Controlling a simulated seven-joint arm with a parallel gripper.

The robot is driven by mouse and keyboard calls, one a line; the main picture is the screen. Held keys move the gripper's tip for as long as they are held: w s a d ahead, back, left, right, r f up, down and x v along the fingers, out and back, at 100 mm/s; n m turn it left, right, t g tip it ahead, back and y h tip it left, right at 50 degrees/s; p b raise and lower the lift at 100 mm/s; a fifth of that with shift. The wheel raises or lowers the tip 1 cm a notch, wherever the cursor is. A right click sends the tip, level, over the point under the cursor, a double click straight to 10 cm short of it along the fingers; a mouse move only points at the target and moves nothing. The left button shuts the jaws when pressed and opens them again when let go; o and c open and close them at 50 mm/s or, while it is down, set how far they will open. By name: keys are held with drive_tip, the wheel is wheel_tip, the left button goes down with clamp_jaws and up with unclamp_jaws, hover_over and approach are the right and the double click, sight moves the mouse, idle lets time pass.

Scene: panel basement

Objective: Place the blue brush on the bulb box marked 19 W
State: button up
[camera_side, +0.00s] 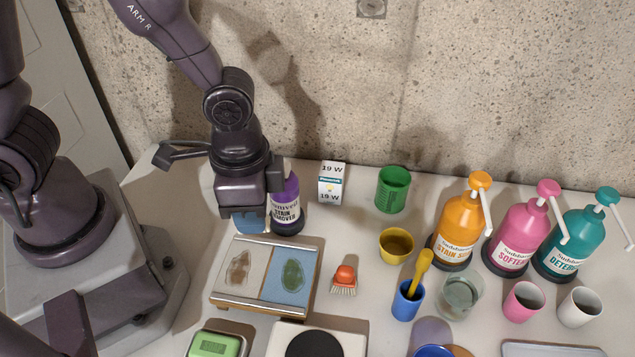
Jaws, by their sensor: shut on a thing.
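My gripper (252,210) is at the left of the table, in front of the purple stain remover bottle, and points down. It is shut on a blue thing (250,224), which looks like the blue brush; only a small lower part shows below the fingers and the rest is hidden. The bulb box marked 19 W (331,184) stands upright near the wall, to the right of my gripper and apart from it. It is white with a blue band, and nothing sits on its top.
The purple bottle (289,208) stands between my gripper and the box. A green cup (393,190) is right of the box. A two-panel board (265,310), an orange brush (344,279) and a yellow cup (396,246) lie nearer. Tall pump bottles (458,232) stand at right.

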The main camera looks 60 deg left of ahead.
drive_tip(key=w+a+r+m, duration=0.2)
drive_tip(key=w+a+r, duration=0.45)
drive_tip(key=a, duration=0.35)
hover_over(332, 169)
drive_tip(key=shift+m, duration=0.3)
drive_tip(key=f, duration=0.9)
drive_tip(key=shift+s+f, duration=0.25)
drive_tip(key=shift+f, duration=0.05)
drive_tip(key=shift+w+f, duration=0.15)
drive_tip(key=shift+f, duration=0.75)
drive_tip(key=shift+w+f, duration=0.1)
drive_tip(key=shift+f, duration=0.8)
drive_tip(key=shift+f, duration=0.1)
drive_tip(key=o, duration=0.9)
